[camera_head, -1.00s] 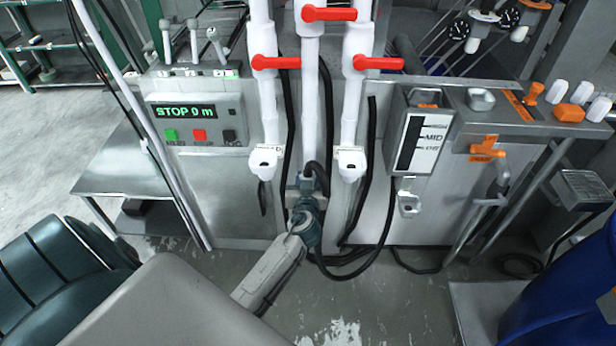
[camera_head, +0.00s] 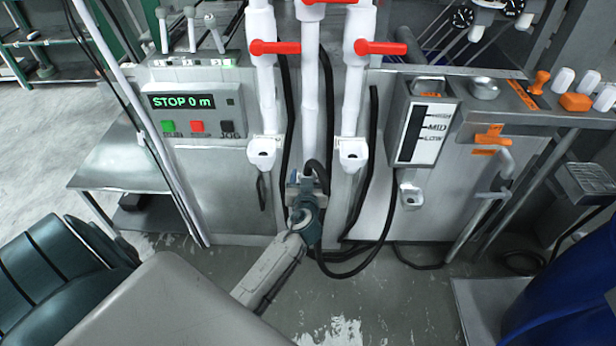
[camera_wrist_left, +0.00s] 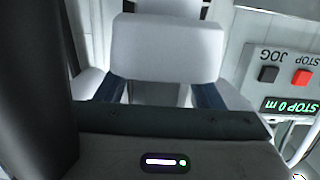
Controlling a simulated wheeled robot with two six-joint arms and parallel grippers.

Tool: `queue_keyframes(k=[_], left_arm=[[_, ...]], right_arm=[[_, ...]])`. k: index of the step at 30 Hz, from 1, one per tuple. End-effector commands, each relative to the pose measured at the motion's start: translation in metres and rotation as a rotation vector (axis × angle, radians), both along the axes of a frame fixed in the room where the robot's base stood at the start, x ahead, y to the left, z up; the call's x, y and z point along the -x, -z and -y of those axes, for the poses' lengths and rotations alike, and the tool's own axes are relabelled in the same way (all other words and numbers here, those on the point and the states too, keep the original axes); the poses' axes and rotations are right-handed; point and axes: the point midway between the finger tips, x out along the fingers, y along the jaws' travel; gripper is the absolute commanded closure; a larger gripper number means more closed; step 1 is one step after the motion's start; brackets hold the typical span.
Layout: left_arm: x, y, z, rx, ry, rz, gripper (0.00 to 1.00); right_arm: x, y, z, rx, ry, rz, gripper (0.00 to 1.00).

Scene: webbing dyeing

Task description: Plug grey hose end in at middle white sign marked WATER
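My left gripper (camera_head: 306,186) is in front of the lower end of the middle white pipe (camera_head: 310,100) and hides its port and any sign there. In the left wrist view a pale grey block, which I take for the grey hose end (camera_wrist_left: 168,48), sits between the two dark blue fingers of my left gripper (camera_wrist_left: 160,92), close against both. A black hose (camera_head: 350,272) loops from beside the gripper towards the floor. Whether the hose end touches the port is hidden. My right gripper is not in view.
White ports hang left (camera_head: 264,152) and right (camera_head: 352,155) of the gripper. Red valve handles (camera_head: 275,47) are above. A control panel (camera_head: 195,112) reading STOP 0 m is on the left, a level gauge (camera_head: 425,132) on the right. A blue barrel (camera_head: 565,290) stands at lower right.

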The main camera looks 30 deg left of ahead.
Motion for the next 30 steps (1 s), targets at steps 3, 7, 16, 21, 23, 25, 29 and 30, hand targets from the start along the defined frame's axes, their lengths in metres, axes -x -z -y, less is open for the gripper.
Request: queue_keyframes(k=[3, 7, 16, 21, 23, 25, 29, 30], left_arm=[[0.0, 0.0, 0.0, 0.0, 0.0, 0.0, 0.39], [0.002, 0.001, 0.001, 0.001, 0.0, -0.002, 0.39], [0.042, -0.002, 0.026, 0.005, -0.001, -0.001, 0.39], [0.07, -0.008, 0.042, 0.004, -0.001, -0.001, 0.39], [0.077, -0.01, 0.047, 0.004, 0.0, -0.001, 0.39], [0.084, -0.012, 0.051, 0.003, 0.0, -0.001, 0.39], [0.09, -0.015, 0.055, 0.001, 0.0, -0.001, 0.39], [0.091, -0.015, 0.056, 0.0, 0.0, 0.0, 0.39]], right_arm=[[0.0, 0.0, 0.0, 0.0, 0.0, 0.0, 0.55], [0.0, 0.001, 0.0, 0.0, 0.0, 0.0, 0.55], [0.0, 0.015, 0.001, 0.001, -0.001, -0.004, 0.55], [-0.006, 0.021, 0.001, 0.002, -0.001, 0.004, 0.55], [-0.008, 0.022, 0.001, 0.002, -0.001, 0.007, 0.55], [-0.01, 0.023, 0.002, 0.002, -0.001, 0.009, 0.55], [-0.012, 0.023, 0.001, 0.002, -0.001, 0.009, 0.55], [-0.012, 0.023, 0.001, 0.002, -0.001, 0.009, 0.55]])
